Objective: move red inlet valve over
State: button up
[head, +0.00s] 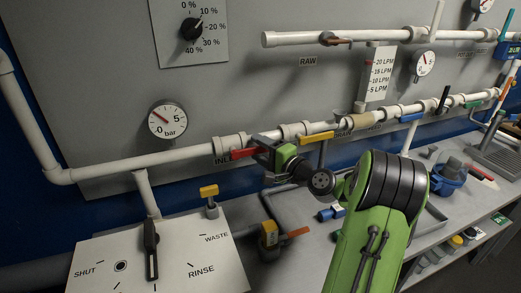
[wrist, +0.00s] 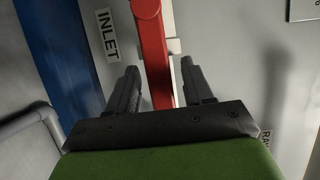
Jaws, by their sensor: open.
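The red inlet valve handle (head: 243,154) sits on the white pipe in the middle of the head view, partly hidden by my gripper at its right end. In the wrist view the red handle (wrist: 153,50) runs down from the top edge between my two fingers. An INLET label (wrist: 106,36) is on the panel to its left. My gripper (wrist: 160,88) is open, with one dark finger on each side of the red handle. Gaps show between the fingers and the handle. In the head view my gripper (head: 264,146) is at the handle.
A yellow handle (head: 316,137) hangs on the pipe just right of my gripper. A pressure gauge (head: 168,119) is up and left. The selector board (head: 110,258) stands at lower left. A yellow valve (head: 209,192) and an orange-handled fitting (head: 297,233) are below my gripper.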

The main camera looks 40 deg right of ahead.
grip_shut()
jog(key=shift+r, duration=0.1)
dwell(0.4)
